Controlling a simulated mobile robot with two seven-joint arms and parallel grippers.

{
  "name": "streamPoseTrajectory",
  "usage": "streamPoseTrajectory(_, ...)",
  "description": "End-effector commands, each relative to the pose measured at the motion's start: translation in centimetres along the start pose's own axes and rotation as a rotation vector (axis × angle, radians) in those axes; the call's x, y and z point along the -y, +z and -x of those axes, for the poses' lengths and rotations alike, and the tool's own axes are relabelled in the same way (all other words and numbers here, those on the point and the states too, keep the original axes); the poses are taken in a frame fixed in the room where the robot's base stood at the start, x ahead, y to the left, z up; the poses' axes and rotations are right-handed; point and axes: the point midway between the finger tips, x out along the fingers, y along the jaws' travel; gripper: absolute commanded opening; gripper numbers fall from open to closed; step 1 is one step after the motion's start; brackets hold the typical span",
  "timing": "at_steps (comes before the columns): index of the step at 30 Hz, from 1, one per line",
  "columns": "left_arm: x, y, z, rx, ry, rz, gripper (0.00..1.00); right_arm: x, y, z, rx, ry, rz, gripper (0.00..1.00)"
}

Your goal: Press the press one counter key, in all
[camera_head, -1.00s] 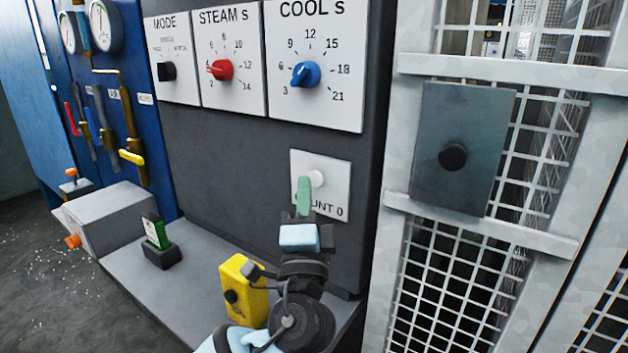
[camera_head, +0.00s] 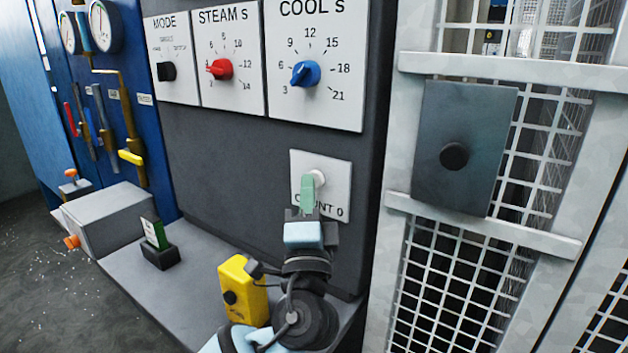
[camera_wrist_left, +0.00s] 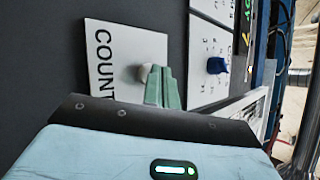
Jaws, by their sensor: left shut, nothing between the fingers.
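The counter key is a round white button (camera_head: 319,177) on a white plate (camera_head: 338,192) marked "COUNT 0", low on the dark grey panel. My left gripper (camera_head: 307,186) has green fingertips, shut and empty, right in front of the key and partly covering it and the label. In the left wrist view the key (camera_wrist_left: 135,75) shows just left of the shut fingertips (camera_wrist_left: 158,82), very near them. I cannot tell whether they touch. My right gripper is not in view.
Mode, steam and cool dials, the last with a blue knob (camera_head: 305,74), sit above. A yellow box (camera_head: 241,290) stands on the grey ledge (camera_head: 196,292) beside my arm. A mesh fence with a dark plate (camera_head: 462,148) stands to the right.

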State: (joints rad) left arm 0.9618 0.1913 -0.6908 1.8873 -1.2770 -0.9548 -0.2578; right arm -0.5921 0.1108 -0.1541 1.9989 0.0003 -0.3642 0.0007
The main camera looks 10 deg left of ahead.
Motion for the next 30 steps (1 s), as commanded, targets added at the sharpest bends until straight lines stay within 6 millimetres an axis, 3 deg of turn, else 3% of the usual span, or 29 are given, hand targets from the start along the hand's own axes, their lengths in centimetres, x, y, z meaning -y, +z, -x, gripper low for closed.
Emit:
streamPoseTrajectory(15,-0.16,-0.24,-0.3,-0.001,-0.001,0.001,0.0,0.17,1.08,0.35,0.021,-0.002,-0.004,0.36)
streamPoseTrajectory(30,0.48,0.41,0.61,-0.001,0.0,0.001,0.0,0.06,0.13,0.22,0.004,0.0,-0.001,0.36)
